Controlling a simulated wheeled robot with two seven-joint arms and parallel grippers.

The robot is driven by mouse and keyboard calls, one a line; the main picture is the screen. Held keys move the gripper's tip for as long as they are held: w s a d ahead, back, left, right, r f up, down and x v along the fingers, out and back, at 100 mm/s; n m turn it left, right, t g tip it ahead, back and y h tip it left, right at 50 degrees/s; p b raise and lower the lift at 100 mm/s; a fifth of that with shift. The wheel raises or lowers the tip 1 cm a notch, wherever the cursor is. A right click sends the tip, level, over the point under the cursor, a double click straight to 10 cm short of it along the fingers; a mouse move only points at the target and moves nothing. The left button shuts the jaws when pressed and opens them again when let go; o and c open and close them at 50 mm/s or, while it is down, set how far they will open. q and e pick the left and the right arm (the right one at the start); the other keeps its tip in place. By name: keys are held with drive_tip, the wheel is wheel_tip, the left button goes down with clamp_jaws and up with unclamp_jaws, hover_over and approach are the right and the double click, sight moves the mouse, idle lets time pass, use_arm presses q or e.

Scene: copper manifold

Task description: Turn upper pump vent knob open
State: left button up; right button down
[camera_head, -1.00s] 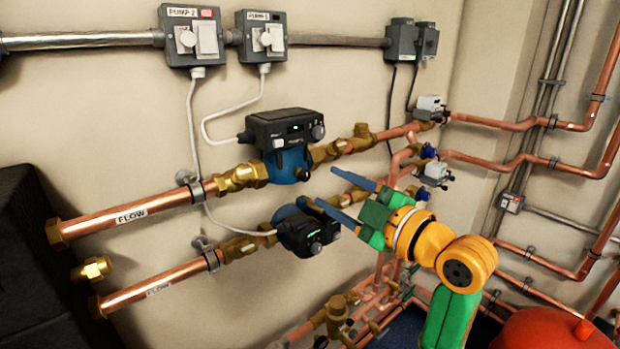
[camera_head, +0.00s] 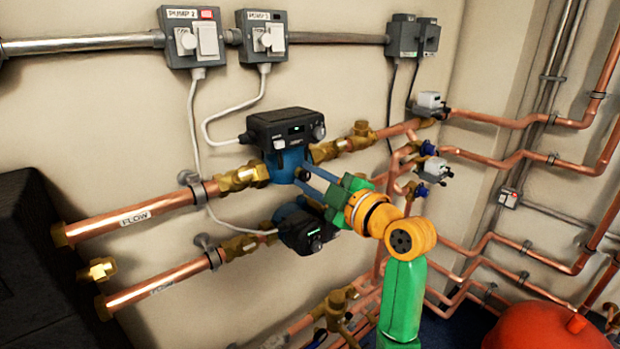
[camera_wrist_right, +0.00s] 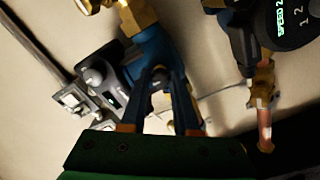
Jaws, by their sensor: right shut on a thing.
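The upper pump has a black control head (camera_head: 287,127) and a blue body (camera_head: 280,165); its body also shows in the wrist view (camera_wrist_right: 155,42). My right gripper (camera_head: 302,176) reaches in from the right, with its blue fingertips at the lower right of that body. In the wrist view the fingers (camera_wrist_right: 158,76) converge and are shut on the small dark vent knob at the pump body. The knob is mostly hidden by the fingers, so its turn angle cannot be told. My left gripper is not in view.
The lower pump (camera_head: 302,232) sits just below my right gripper; its display shows in the wrist view (camera_wrist_right: 283,22). Copper pipes (camera_head: 150,212) run left of the pumps. Valves with grey actuators (camera_head: 432,168) are to the right. A white cable (camera_head: 203,130) hangs down the wall.

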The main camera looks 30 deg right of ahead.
drive_tip(key=shift+m, duration=0.3)
drive_tip(key=m+p, duration=0.2)
drive_tip(key=m, duration=0.2)
drive_tip(key=shift+m, duration=0.3)
drive_tip(key=m+p, duration=0.2)
drive_tip(key=m, duration=0.1)
drive_tip(key=shift+r+m, duration=0.15)
drive_tip(key=shift+m, duration=0.15)
drive_tip(key=m+p, duration=0.4)
drive_tip(key=m, duration=0.2)
drive_tip(key=shift+p, duration=0.4)
drive_tip(key=shift+m+p, duration=1)
drive_tip(key=shift+m, duration=0.5)
drive_tip(key=shift+f, duration=0.2)
drive_tip(key=c, duration=0.7)
unclamp_jaws()
drive_tip(key=shift+o, duration=0.2)
